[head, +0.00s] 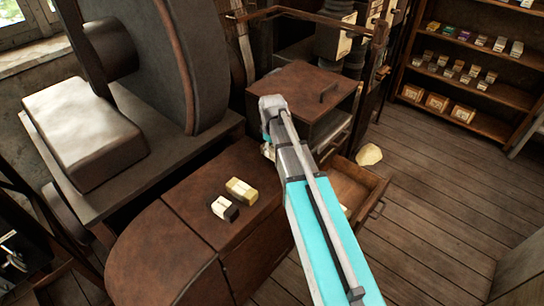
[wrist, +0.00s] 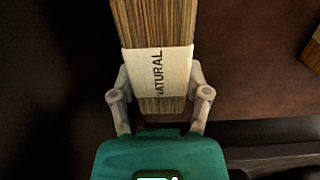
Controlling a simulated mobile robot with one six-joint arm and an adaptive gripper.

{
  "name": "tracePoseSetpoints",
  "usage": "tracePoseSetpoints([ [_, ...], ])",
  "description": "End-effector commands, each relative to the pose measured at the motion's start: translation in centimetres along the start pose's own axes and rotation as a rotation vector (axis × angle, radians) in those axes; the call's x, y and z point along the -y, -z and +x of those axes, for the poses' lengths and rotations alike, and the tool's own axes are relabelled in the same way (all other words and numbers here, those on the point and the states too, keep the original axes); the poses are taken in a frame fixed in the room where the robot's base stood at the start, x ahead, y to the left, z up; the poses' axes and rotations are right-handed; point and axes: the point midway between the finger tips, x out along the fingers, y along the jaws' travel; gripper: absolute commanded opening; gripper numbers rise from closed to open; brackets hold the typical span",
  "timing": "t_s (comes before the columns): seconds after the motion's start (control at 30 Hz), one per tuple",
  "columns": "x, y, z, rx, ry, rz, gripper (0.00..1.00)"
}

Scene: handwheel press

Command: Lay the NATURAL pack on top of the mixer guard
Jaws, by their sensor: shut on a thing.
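The NATURAL pack (wrist: 152,35) is a bundle of thin brown strips with a pale paper band lettered NATURAL. My gripper (wrist: 160,92) is shut on it, one finger on each side of the band, in the wrist view. In the head view my arm hides most of the gripper and pack; a pale bit (head: 267,152) shows left of the arm, near the brown cabinet edge. No label marks the mixer guard; the low brown rounded housing (head: 165,225) may be it, but I cannot tell.
A yellowish pack (head: 241,190) and a dark pack with a pale band (head: 225,208) lie on the brown top left of my arm. An open drawer (head: 352,187) juts out at right. A handled brown box (head: 310,92) stands behind. Shelves (head: 475,70) are at far right.

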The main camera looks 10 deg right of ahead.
Motion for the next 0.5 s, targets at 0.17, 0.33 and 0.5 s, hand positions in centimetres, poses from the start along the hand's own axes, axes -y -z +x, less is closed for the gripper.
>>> tracePoseSetpoints([
  [0.17,0.0,0.0,1.8,0.0,0.0,0.0,0.12],
  [0.33,0.0,0.0,2.1,0.0,0.0,0.0,0.12],
  [0.5,0.0,0.0,2.0,0.0,0.0,0.0,0.12],
])
